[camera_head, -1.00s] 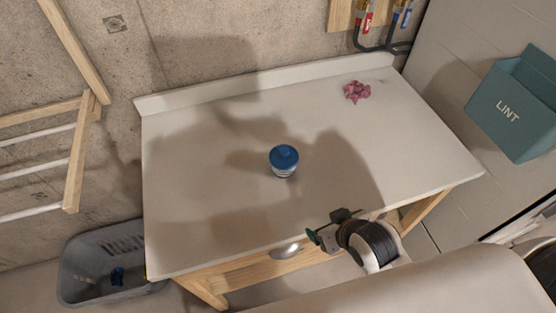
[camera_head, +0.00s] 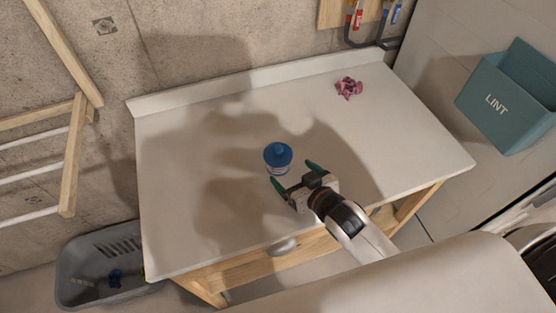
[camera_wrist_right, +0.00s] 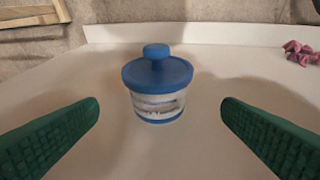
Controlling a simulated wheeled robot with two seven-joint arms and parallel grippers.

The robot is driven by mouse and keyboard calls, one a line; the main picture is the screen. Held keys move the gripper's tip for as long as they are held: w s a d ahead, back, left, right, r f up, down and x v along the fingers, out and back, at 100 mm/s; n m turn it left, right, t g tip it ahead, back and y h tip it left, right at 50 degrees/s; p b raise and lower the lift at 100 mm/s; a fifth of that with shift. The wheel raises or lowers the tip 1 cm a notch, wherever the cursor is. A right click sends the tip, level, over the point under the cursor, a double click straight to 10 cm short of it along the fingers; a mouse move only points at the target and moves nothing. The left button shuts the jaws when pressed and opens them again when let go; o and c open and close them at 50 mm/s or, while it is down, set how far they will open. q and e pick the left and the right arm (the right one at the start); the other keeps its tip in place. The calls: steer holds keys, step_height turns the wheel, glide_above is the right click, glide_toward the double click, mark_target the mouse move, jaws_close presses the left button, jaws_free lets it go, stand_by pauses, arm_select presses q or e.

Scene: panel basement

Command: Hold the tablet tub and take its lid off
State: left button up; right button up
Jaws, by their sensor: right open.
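The tablet tub (camera_head: 279,170) stands upright on the white table, with its blue knobbed lid (camera_head: 278,153) on top. In the right wrist view the clear tub (camera_wrist_right: 158,106) shows white contents, and the blue lid (camera_wrist_right: 157,74) sits on it. My right gripper (camera_head: 294,178) is open, its green fingers pointing at the tub from the front right. In the right wrist view the tub is ahead, between the two fingers and apart from both. My left gripper is not in view.
The white table (camera_head: 190,200) is mostly clear. A crumpled pink cloth (camera_head: 349,88) lies at its back right. A raised lip runs along the back edge. A teal LINT bin (camera_head: 505,98) hangs at right. A grey basket (camera_head: 100,265) stands on the floor at left.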

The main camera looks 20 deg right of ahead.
mark_target(286, 167)
steer(key=x, duration=0.3)
steer(key=shift+p+x, duration=0.9)
steer(key=shift+x, duration=1.75)
steer(key=shift+s+a, duration=0.1)
steer(key=shift+a, duration=0.05)
steer(key=c, duration=1.1)
